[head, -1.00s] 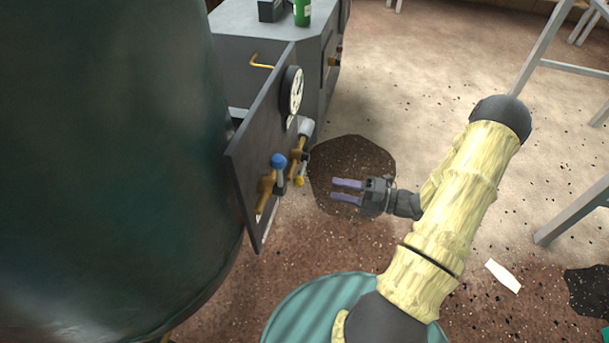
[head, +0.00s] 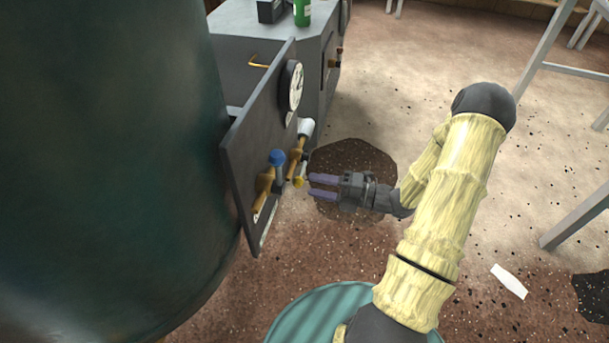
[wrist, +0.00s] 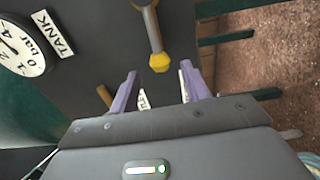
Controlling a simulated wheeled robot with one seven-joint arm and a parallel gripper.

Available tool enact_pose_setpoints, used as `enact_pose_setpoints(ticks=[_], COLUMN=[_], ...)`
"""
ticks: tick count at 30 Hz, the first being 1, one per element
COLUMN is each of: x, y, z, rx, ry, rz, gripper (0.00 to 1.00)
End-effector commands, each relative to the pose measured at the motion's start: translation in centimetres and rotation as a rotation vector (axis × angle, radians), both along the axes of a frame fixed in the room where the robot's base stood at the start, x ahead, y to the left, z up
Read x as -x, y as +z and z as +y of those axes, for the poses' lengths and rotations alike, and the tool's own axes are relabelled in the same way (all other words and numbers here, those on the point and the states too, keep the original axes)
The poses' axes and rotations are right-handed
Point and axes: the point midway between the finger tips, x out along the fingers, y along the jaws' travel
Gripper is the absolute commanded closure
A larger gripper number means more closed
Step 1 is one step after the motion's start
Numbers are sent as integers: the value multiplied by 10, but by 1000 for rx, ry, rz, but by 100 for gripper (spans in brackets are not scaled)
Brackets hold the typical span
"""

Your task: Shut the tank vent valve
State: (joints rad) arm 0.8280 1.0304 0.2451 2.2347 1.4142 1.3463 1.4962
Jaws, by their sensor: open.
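A dark upright panel (head: 240,165) beside the big green tank (head: 100,150) carries brass valves. One has a blue knob (head: 277,157), another a white end (head: 306,127). A yellow tip (head: 299,182) shows low by the white-ended valve; in the wrist view the yellow tip (wrist: 160,62) ends a grey and brass stem. My gripper (head: 312,186) is open and empty, its purple fingers pointing left at the panel, just right of the yellow tip. In the wrist view the tip appears between the fingertips (wrist: 158,70); contact cannot be told. Valve labels are partly hidden, so which is the vent is unclear.
A round gauge (wrist: 22,48) sits on the panel next to a label (wrist: 54,34) reading TANK. A grey cabinet (head: 270,35) with a green can (head: 302,12) stands behind. A dark patch (head: 352,160) lies on the floor below my gripper. Floor to the right is mostly open.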

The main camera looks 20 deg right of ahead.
Motion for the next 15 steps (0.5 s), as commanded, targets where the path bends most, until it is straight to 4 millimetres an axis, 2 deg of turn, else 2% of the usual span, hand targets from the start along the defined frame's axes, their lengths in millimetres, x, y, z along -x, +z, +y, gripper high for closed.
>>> enact_pose_setpoints(ticks=[15], x=[-5], y=[2], z=[10], rx=[-1], ry=[1], rz=[0], gripper=[53])
